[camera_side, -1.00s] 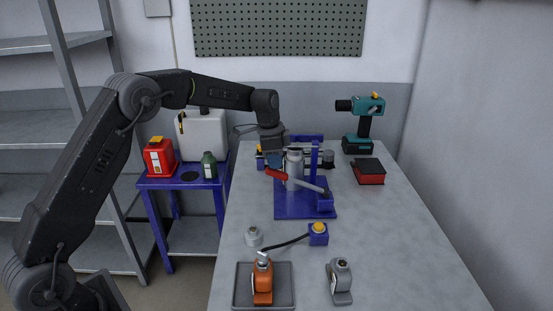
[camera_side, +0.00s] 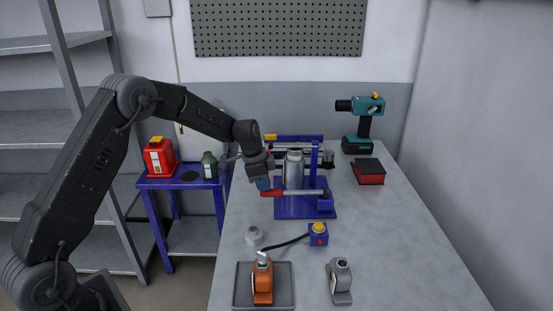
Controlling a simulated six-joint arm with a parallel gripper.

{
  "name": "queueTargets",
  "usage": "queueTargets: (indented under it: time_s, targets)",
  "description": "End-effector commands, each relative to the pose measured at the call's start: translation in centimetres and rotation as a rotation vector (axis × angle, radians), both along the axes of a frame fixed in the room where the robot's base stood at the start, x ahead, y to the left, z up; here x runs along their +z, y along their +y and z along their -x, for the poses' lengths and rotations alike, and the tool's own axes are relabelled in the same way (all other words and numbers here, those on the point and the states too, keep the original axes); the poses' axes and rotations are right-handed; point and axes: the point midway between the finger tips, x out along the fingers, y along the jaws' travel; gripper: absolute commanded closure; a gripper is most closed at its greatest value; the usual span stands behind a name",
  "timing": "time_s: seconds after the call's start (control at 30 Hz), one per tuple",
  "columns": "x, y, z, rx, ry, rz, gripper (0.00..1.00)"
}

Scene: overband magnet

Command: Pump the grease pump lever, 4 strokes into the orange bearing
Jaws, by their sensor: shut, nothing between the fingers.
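The grease pump stands on a blue base (camera_side: 290,209) on the bench, with a silver cylinder (camera_side: 294,170) in a blue frame. Its lever (camera_side: 300,193) lies about level, its red handle (camera_side: 272,193) pointing left. My gripper (camera_side: 263,186) is shut and empty, pointing down just above or against the red handle; I cannot tell whether they touch. The orange bearing (camera_side: 262,283) stands in a grey tray (camera_side: 285,303) at the front. A black hose (camera_side: 286,243) runs from a blue block with a yellow cap (camera_side: 318,234) to the bearing's top.
A teal drill (camera_side: 364,120) and a red-black box (camera_side: 368,171) stand at the back right. The bench's right side is clear.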

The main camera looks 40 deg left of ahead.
Motion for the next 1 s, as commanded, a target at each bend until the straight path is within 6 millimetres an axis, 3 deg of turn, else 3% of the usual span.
queueTargets:
  time_s: [0.53,0.77,1.0]
  targets:
    - [0.2,0.1,0.1,-0.001,0.005,-0.001,1.00]
    - [4.4,0.1,0.0,0.001,-0.003,-0.001,1.00]
    - [9.0,2.3,2.2,0.003,-0.003,-0.002,1.00]
